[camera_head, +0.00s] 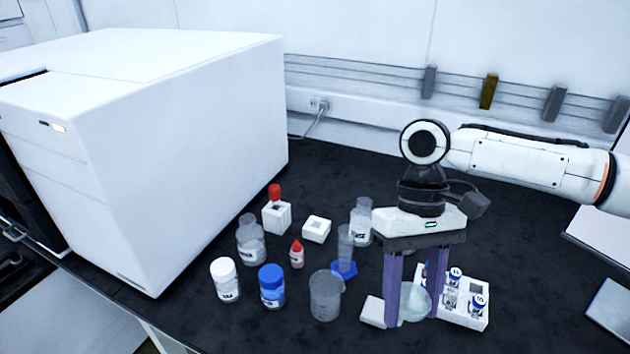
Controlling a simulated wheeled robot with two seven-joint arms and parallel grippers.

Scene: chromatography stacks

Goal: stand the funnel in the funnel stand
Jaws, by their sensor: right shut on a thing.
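My right gripper (414,314) points straight down at the right of the bench. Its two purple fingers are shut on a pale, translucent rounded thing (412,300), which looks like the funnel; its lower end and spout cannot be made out. A low white block (374,311), partly behind the left finger, may be the funnel stand, but I cannot tell for sure. I cannot tell whether the funnel touches it. My left gripper is not in view.
A white rack (480,323) with several vials stands right beside the gripper. A beaker (326,295), a blue-based cylinder (344,266), a clear bottle (361,222), and a white block with a square hole (317,229) stand to the left. A large white machine (190,150) fills the left.

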